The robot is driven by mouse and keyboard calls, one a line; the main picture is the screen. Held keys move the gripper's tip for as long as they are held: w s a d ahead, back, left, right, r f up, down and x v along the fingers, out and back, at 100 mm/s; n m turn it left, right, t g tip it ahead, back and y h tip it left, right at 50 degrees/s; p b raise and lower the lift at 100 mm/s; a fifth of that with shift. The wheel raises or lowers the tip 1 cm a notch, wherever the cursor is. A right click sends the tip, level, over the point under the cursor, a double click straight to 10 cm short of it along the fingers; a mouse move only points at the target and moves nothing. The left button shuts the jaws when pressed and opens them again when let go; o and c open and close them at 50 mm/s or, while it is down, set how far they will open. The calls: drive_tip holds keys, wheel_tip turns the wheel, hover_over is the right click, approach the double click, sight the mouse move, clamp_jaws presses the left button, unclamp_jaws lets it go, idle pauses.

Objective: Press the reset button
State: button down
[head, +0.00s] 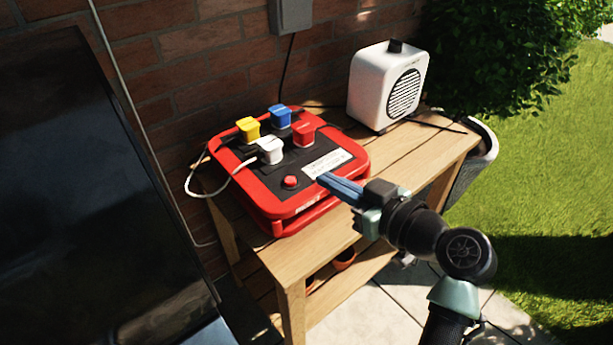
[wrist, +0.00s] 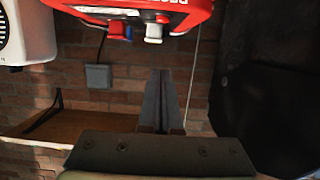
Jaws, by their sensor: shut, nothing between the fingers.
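A red round button (head: 290,182) sits on the black top panel of a red power box (head: 285,212) on the wooden table. My gripper (head: 322,181) is shut and empty, its long blue-grey fingers pointing left. In the head view the fingertips are right of the button, over the box's right front edge near the white label (head: 327,163); I see no contact with the button. In the wrist view, which appears upside down, the closed fingers (wrist: 161,76) are in the middle and part of the red box (wrist: 185,12) is at the top.
Yellow (head: 248,127), blue (head: 279,115), red (head: 303,132) and white (head: 270,150) plugs stand on the box behind the button. A white cable loops off the left side. A white speaker-like unit (head: 370,85) stands at the back right. The table's front right (head: 430,165) is mostly clear.

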hover_over(298, 191)
wheel_tip(298, 191, down, 2)
drive_tip(key=shift+f+b, duration=0.2)
drive_tip(key=shift+b, duration=0.1)
wheel_tip(298, 191, down, 2)
drive_tip(key=shift+f, duration=1)
drive_tip(key=shift+b, duration=0.3)
